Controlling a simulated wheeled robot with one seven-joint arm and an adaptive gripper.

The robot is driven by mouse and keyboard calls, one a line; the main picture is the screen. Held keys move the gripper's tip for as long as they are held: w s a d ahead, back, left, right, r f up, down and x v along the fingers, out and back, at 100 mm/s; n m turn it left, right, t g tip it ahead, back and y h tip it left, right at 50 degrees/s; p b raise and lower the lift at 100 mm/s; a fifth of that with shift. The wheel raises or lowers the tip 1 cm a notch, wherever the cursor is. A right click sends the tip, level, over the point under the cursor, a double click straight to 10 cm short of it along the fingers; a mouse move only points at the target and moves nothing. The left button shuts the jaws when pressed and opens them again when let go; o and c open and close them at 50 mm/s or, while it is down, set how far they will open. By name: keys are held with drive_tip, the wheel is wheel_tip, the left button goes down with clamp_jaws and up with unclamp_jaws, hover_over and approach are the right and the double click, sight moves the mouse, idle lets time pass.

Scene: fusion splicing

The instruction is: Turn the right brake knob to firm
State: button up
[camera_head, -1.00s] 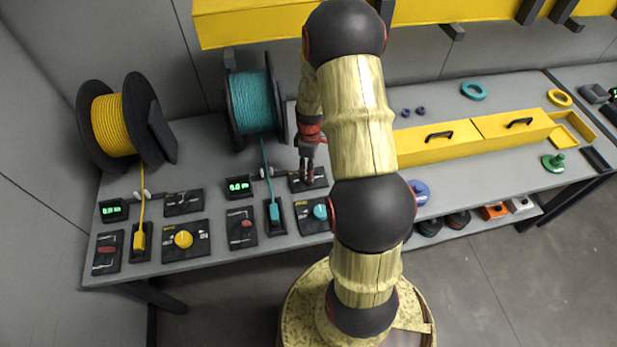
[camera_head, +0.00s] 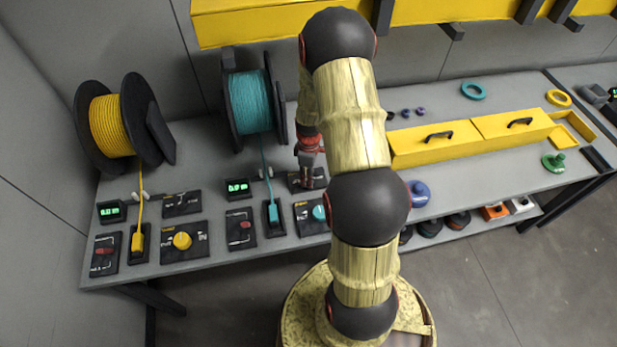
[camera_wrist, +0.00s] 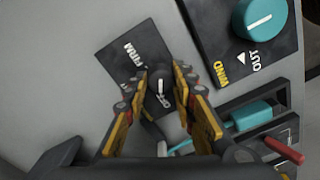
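The right brake knob (camera_wrist: 159,88) is small and black with a white line. It sits on a black panel (camera_wrist: 120,58) marked FIRM and OFF; the white line points nearer to OFF than to FIRM. My gripper (camera_wrist: 160,72) is open, with one finger on each side of the knob; I cannot tell if either finger touches it. In the head view my gripper (camera_head: 306,183) is down at this panel (camera_head: 320,174), behind the teal winding panel, and hides the knob there.
The teal winding knob (camera_wrist: 262,18) is on a panel close by. A teal guide block (camera_head: 273,212) and a digital display (camera_head: 238,188) stand to the left. The teal spool (camera_head: 250,103) stands behind. Yellow drawers (camera_head: 440,143) are to the right.

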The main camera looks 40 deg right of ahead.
clamp_jaws()
idle(0.3)
drive_tip(key=m+p, duration=0.1)
drive_tip(key=m, duration=0.4)
drive_tip(key=shift+m, duration=0.4)
drive_tip(key=m+p, duration=0.1)
drive_tip(key=m, duration=0.4)
drive_tip(key=m+p, duration=0.1)
drive_tip(key=m, duration=0.5)
drive_tip(key=shift+m+t, duration=0.3)
drive_tip(key=shift+m, duration=0.1)
drive_tip(key=m+p, duration=0.1)
drive_tip(key=m, duration=0.5)
drive_tip(key=shift+s+p, duration=0.1)
drive_tip(key=shift+p, duration=0.25)
drive_tip(key=shift+m, duration=0.3)
